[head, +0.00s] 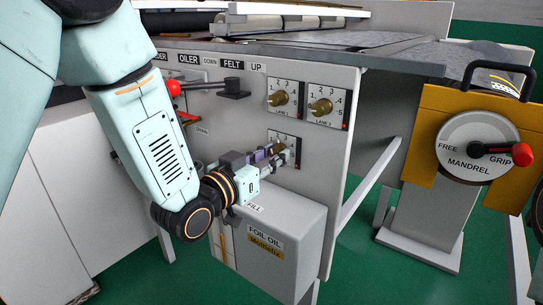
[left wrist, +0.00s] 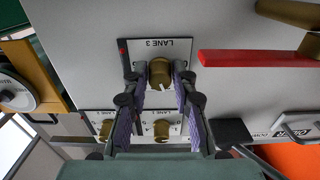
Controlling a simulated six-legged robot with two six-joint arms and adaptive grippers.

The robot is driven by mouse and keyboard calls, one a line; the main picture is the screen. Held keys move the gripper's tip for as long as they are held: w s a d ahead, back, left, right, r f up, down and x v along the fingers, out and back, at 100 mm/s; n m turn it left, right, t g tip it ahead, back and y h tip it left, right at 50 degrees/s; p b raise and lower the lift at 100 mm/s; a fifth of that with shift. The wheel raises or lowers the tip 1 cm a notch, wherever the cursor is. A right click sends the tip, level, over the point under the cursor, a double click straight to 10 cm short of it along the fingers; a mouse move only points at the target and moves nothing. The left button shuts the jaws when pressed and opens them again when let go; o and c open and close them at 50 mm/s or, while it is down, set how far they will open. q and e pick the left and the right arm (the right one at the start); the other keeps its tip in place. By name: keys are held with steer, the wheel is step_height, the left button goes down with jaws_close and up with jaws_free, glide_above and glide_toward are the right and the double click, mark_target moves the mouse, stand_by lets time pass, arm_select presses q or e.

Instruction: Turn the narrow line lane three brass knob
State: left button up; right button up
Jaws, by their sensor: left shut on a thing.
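The lane three brass knob (left wrist: 160,73) sits on a white plate marked LANE 3 in the left wrist view. It is between the fingertips of my left gripper (left wrist: 160,80), which is shut on it. In the head view my left gripper (head: 281,153) reaches the lower dial on the grey panel, and the knob (head: 279,147) shows partly behind the fingers. Most of that dial's numbers are covered, and I cannot read its setting. My right gripper is not in view.
Two more brass knobs, left (head: 280,98) and right (head: 322,106), sit above on numbered plates. A black lever (head: 234,86) and a red-ended lever (head: 174,88) stick out at upper left. The foil oil box (head: 280,220) projects below. A mandrel dial (head: 480,147) stands at right.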

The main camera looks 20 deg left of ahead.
arm_select(q)
jaws_close()
steer(key=n+p, duration=0.3)
steer(key=shift+r, duration=0.15)
steer(key=n+p, duration=0.3)
steer(key=n, duration=0.2)
steer(key=n+p, duration=0.2)
steer(key=n, duration=0.1)
steer(key=shift+n+p, duration=0.3)
steer(key=n+p, duration=0.2)
steer(key=n, duration=0.2)
steer(key=shift+n, duration=0.3)
